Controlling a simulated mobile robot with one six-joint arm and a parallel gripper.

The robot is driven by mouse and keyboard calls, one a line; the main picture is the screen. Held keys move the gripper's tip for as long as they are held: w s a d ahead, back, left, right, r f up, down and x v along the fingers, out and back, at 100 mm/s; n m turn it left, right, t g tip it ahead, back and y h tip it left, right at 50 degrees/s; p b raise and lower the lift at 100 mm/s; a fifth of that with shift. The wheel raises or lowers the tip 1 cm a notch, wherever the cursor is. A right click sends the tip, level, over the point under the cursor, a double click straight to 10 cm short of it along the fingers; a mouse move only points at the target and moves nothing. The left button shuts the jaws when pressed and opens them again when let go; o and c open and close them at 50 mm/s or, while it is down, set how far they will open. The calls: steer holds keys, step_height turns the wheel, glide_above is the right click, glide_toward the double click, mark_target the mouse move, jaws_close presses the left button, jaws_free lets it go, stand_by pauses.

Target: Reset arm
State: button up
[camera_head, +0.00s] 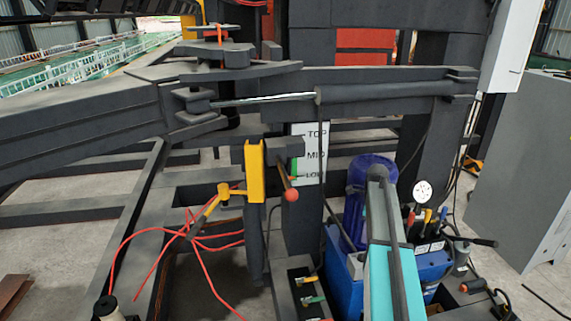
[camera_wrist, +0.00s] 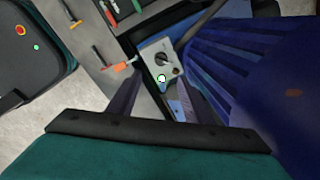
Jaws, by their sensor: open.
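My gripper (camera_wrist: 165,78) shows in the wrist view with its two dark fingers spread apart and nothing held between them. Beyond the fingers is a small grey box (camera_wrist: 152,52) with a dark knob; I cannot tell how far the fingertips are from it. In the head view my teal and grey arm reaches forward at the lower right, in front of a blue pump unit (camera_head: 345,285). My gripper cannot be made out in that view.
A finned blue motor (camera_wrist: 235,80) lies close to the right finger. Coloured-handled levers (camera_wrist: 115,65) are at the upper left. A yellow bracket (camera_head: 255,172) with a red-knobbed lever, red cables (camera_head: 190,237), a pressure gauge (camera_head: 422,191) and a grey cabinet (camera_head: 525,165) surround the area.

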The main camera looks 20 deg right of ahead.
steer(key=s+a+f+n+g, duration=0.2)
steer(key=a+f, duration=1)
steer(key=f, duration=0.1)
steer(key=s+a+f+n+g+y, duration=0.1)
steer(key=s+a+f+n+g, duration=0.1)
steer(key=s+a+f, duration=0.95)
steer(key=s+a+f+n, duration=0.3)
steer(key=s+f+n, duration=0.1)
steer(key=s+n, duration=0.3)
steer(key=s+a+f+n+g, duration=0.1)
steer(key=s+a+f+n, duration=0.2)
steer(key=s+n, duration=0.4)
steer(key=s+a+f+n+g, duration=0.1)
steer(key=s+a+f+n, duration=0.3)
steer(key=s, duration=1.1)
steer(key=shift+a+f+n, duration=0.35)
steer(key=shift+a+n, duration=0.2)
steer(key=shift+n, duration=1.25)
